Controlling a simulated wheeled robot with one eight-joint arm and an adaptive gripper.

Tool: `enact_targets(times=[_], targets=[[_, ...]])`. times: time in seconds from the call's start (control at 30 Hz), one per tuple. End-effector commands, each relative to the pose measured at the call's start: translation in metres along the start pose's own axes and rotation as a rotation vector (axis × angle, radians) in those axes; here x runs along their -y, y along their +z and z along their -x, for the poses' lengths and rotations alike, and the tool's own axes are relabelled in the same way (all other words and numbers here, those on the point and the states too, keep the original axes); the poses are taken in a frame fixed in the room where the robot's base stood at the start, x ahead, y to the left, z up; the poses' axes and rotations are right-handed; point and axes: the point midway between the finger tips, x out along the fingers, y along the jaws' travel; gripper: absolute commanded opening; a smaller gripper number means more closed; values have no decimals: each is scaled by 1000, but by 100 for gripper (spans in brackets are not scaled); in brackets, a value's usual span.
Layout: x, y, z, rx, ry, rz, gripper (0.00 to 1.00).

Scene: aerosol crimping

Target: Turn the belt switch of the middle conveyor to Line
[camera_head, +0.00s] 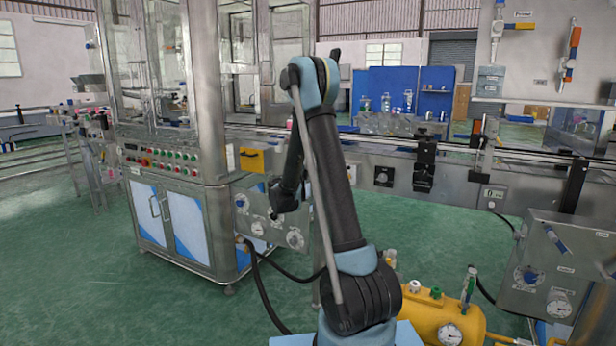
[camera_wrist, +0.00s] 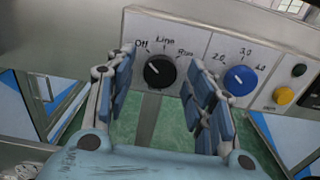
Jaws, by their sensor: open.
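The belt switch, a round black knob (camera_wrist: 160,71), sits on a light panel (camera_wrist: 206,45) in the wrist view, with the labels Off, Line and Run above it. I cannot clearly tell which label its pointer faces. My gripper (camera_wrist: 158,66) is open and empty, its two blue-padded fingers on the left and right of the knob in the picture. I cannot tell whether they touch it. In the head view my gripper (camera_head: 283,195) is dark and small beside the machine cabinet, and which knob it faces is hidden there.
A blue knob (camera_wrist: 240,80) with number marks sits right of the black knob, close to my right finger. A yellow button (camera_wrist: 284,95) is farther right. In the head view a conveyor (camera_head: 400,150) runs behind my arm, and a yellow tank (camera_head: 450,325) stands at the front.

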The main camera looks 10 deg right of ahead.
Motion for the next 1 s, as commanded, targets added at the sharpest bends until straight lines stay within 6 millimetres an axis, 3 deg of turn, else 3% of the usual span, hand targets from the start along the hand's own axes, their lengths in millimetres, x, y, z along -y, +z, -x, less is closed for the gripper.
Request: enact_targets(times=[0.23,0.43,0.77,1.0], targets=[[0,0,-1,0,0,0,49],[0,0,-1,0,0,0,6],[2,0,-1,0,-2,-19,5],[1,0,-1,0,-3,-128,5]])
